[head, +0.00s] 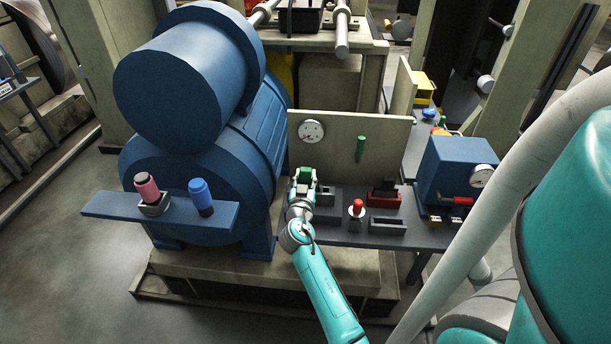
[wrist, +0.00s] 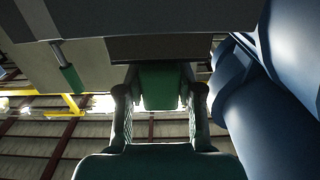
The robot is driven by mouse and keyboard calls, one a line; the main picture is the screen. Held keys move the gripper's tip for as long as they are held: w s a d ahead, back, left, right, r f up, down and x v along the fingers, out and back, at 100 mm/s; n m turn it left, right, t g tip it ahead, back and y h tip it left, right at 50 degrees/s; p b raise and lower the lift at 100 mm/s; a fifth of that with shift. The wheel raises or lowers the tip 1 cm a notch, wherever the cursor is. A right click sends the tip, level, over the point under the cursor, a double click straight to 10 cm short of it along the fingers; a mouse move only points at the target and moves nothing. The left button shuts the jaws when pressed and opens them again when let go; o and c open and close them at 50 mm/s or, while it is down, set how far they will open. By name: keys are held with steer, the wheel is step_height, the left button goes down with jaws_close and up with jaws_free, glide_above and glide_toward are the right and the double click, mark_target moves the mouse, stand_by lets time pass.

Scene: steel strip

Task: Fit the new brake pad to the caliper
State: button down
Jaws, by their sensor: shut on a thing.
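My gripper (head: 303,180) is over the left end of the grey bench, beside the blue machine. It is shut on a green block, which shows between the fingers in the wrist view (wrist: 160,85). Its far end meets or passes behind a dark edge there; I cannot tell if they touch. A grey block (head: 325,197) sits just right of my gripper, partly hidden by it. A red tray (head: 384,202) holds a dark block (head: 384,188). No part is clearly recognisable as the caliper, and I cannot tell whether the green block is the brake pad.
A panel with a gauge (head: 311,131) and green handle (head: 360,147) stands behind. The blue machine (head: 220,150) and its shelf (head: 110,205) crowd the left. A blue box (head: 455,168) stands right.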

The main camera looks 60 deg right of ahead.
steer(key=shift+f, duration=0.65)
steer(key=c, duration=0.7)
jaws_free()
steer(key=v, duration=1.2)
